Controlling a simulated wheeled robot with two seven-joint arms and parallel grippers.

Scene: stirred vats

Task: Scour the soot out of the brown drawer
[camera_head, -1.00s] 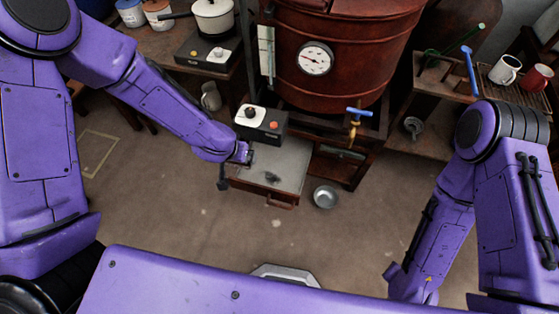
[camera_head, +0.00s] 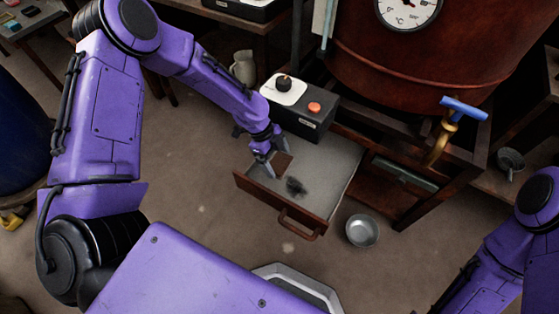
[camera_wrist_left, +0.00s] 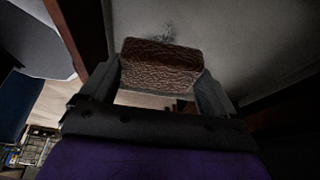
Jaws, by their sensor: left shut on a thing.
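The brown drawer (camera_head: 262,201) stands open below the vat, with a pale grey floor inside. A dark soot patch (camera_head: 296,187) lies on that floor near the front, and a greyish smudge (camera_wrist_left: 165,32) shows in the left wrist view. My left gripper (camera_head: 272,164) reaches in over the drawer's left side. It is shut on a brown, rough-textured block (camera_wrist_left: 160,66), which also shows in the head view (camera_head: 283,165) just left of the soot. I cannot tell whether the block touches the drawer floor. My right arm shows at lower right, its gripper out of view.
A control box (camera_head: 300,106) with a black knob and a red button stands over the drawer's back left. The red-brown vat (camera_head: 410,80) has a blue-handled tap (camera_head: 462,108). A metal bowl (camera_head: 362,230) sits on the floor right of the drawer. Floor in front is clear.

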